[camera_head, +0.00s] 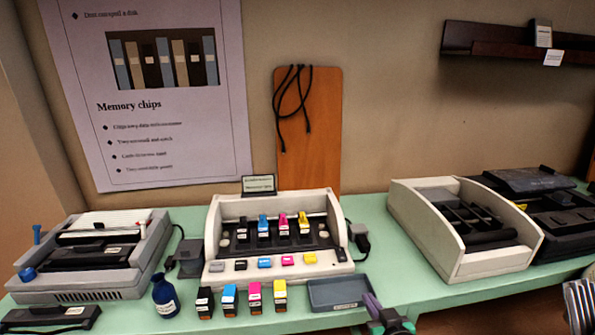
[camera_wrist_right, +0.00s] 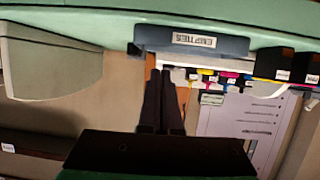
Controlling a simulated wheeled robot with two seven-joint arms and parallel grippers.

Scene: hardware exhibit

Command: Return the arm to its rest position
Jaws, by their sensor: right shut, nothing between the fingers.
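My right gripper (camera_head: 374,304) shows at the bottom edge of the head view, just right of the small blue-grey tray (camera_head: 338,291). Most of its arm is out of the picture. In the right wrist view, which is upside down, its two dark fingers (camera_wrist_right: 161,74) are together with nothing between them. They point toward the same tray (camera_wrist_right: 190,42), labelled "EMPTIES", and appear apart from it. My left gripper is not in either view.
A cream printer (camera_head: 217,248) holds coloured cartridges. Several more cartridges (camera_head: 254,297) and a blue bottle (camera_head: 165,296) stand in front. A grey machine (camera_head: 50,285) is left, an open cream one (camera_head: 420,228) right.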

